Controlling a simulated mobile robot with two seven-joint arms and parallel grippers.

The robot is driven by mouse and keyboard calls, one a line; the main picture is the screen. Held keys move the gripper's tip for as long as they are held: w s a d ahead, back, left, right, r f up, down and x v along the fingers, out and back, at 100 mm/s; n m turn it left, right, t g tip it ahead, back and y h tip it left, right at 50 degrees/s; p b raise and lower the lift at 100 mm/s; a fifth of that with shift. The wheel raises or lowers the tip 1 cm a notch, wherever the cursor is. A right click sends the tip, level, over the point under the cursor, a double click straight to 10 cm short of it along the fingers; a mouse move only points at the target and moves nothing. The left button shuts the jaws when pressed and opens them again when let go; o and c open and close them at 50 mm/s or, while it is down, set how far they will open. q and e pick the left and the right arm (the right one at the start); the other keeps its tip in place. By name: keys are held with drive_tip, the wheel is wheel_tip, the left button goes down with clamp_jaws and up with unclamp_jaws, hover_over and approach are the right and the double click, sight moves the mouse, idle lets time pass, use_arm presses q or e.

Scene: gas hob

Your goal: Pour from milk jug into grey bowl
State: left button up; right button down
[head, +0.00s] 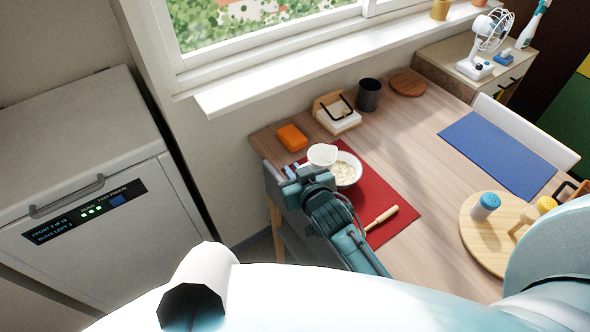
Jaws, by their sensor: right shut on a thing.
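The milk jug (322,154) is small and white, at the far left part of the table, with its open top showing. My right gripper (306,174) is shut on the jug, at its near left side. The gripper hides part of the jug's lower body. The grey bowl (355,180), pale grey, stands on the red mat just right of the jug and holds pale, lumpy contents. The jug overlaps the bowl's left edge in this view. I cannot tell how far the jug is tilted, and no stream of milk shows. My left gripper is not in view.
The red mat (402,206) bears a wooden-handled utensil (381,217). An orange block (292,137), a napkin holder (337,116) and a dark cup (368,95) stand behind. A round board (472,246) with shakers is at right. Bare table lies between the red and blue mats (497,151).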

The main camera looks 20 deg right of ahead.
use_arm(q)
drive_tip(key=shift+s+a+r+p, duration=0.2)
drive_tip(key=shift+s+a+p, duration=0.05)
drive_tip(key=shift+p, duration=0.8)
use_arm(e)
wheel_tip(320, 180, up, 7)
drive_tip(key=d+m+g+y, duration=0.1)
drive_tip(key=d+m+y, duration=0.1)
drive_tip(key=m+y, duration=0.3)
drive_tip(key=shift+w+r+m+g+y, duration=0.25)
drive_tip(key=shift+w+m+g, duration=0.2)
drive_tip(key=shift+m, duration=0.55)
